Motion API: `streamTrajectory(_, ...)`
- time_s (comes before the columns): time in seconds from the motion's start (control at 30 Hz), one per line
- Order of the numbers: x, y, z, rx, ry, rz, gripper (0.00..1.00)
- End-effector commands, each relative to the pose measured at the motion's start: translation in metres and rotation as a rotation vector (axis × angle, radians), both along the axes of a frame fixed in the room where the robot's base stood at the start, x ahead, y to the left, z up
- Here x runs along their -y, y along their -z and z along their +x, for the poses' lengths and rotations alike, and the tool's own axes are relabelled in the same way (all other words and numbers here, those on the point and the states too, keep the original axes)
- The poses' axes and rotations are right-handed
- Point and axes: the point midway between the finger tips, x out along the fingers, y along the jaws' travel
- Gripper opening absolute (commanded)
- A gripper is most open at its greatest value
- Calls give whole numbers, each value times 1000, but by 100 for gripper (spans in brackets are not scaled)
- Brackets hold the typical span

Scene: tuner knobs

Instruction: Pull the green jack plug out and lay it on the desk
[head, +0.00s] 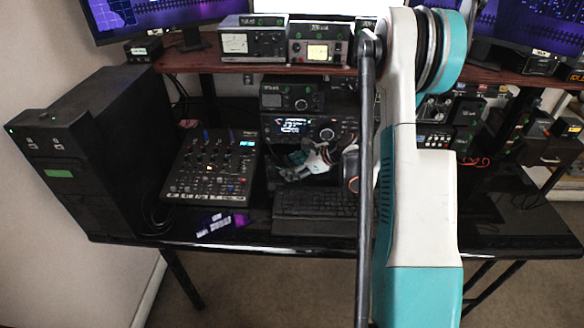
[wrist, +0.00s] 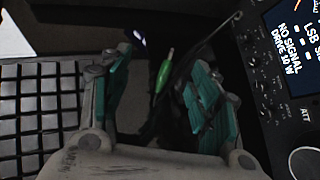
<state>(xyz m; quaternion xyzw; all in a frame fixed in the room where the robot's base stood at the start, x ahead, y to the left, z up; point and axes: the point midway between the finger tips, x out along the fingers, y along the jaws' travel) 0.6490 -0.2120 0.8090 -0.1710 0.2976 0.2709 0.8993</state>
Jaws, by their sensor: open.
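The green jack plug (wrist: 163,76) shows in the wrist view as a slim green body with a pale metallic end pointing up the picture. It lies between the two teal-padded fingers of my gripper (wrist: 164,60), with gaps on both sides. My gripper is open and not closed on it. Whether the plug sits in a socket is too dark to tell. In the head view my gripper (head: 305,158) is low in front of the radio (head: 300,127), above the back of the keyboard. The plug cannot be made out there.
The keyboard (head: 310,207) lies in front of my gripper; its keys also show at left in the wrist view (wrist: 35,110). The radio's knobbed face (wrist: 285,75) is close on the right there. A mixer (head: 212,165) stands left. Bare desk (head: 262,229) shows along the front edge.

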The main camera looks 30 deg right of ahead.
Motion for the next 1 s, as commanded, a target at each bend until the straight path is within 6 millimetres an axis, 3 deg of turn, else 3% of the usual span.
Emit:
streamTrajectory(0.5,37,-59,-64,0,2,1,56)
streamTrajectory(1.0,43,-69,-75,-1,0,1,56)
